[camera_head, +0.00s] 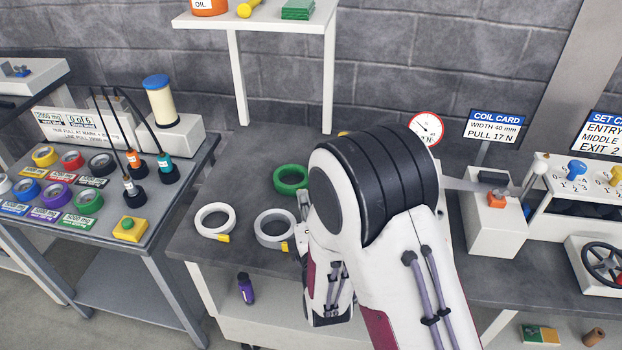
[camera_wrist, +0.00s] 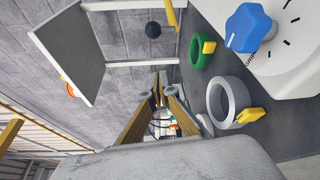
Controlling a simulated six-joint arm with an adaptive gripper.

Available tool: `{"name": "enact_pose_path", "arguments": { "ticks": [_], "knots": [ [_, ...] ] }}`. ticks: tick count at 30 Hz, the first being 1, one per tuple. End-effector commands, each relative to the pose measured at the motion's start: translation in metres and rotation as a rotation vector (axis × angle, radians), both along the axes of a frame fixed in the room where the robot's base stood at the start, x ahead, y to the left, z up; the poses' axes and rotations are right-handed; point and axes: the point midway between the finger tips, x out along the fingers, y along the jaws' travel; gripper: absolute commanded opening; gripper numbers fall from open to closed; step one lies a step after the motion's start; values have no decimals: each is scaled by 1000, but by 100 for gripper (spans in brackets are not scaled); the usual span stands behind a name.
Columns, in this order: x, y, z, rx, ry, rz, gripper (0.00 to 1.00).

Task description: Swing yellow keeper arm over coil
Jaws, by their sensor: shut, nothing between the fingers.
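A yellow bar (camera_wrist: 172,15), which looks like the keeper arm, shows at the top edge of the wrist view beside a black ball (camera_wrist: 152,29). In the head view only a small yellow piece (camera_head: 343,133) shows behind my arm, and I cannot tell whether it is the same part. The coil under the keeper arm is not clearly seen; my arm blocks that area in the head view. My gripper (camera_wrist: 158,92) shows in the wrist view with its fingers together and empty, apart from the yellow bar. In the head view it is mostly hidden by my arm.
A green coil (camera_head: 290,179), a white coil (camera_head: 215,220) and a grey coil (camera_head: 275,228) lie on the bench (camera_head: 190,244). A white housing with a blue knob (camera_wrist: 248,27) is close in the wrist view. A shelf (camera_head: 262,18) stands over the back.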

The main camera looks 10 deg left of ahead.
Motion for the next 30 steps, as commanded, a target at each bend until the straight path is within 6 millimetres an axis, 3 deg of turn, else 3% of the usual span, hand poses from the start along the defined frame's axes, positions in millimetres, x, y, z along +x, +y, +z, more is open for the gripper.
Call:
{"name": "enact_pose_path", "arguments": {
  "ticks": [11, 30],
  "knots": [
    [18, 6, -2, 2, 1, -2, 0],
    [76, 28, -6, 1, 0, -1, 0]
  ]
}}
